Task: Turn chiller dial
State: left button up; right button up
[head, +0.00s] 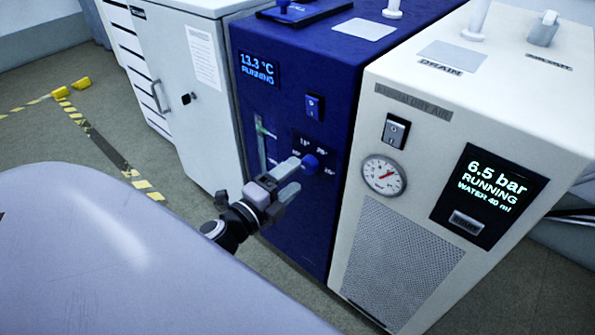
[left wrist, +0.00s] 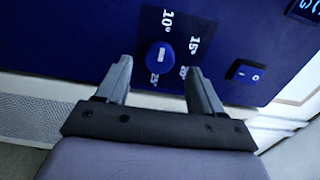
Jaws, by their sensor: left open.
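The chiller is a dark blue cabinet (head: 300,75) in the middle of the head view, with a display reading 13.3 °C RUNNING (head: 258,69). Its dial (head: 310,163) is a round blue knob on a dark scale plate with temperature marks. Contact cannot be told. My right gripper is not in view.
A blue rocker switch (head: 314,107) sits above the dial. At right stands a white compressed-air unit (head: 400,215) with a gauge (head: 384,175), a switch (head: 395,131) and a 6.5 bar display (head: 490,190). A white cabinet (head: 180,60) stands at left. Yellow-black tape (head: 110,155) marks open floor.

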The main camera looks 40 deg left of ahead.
pick_arm(q)
jog(key=shift+s+a, duration=0.15)
jog(key=shift+s, duration=1.65)
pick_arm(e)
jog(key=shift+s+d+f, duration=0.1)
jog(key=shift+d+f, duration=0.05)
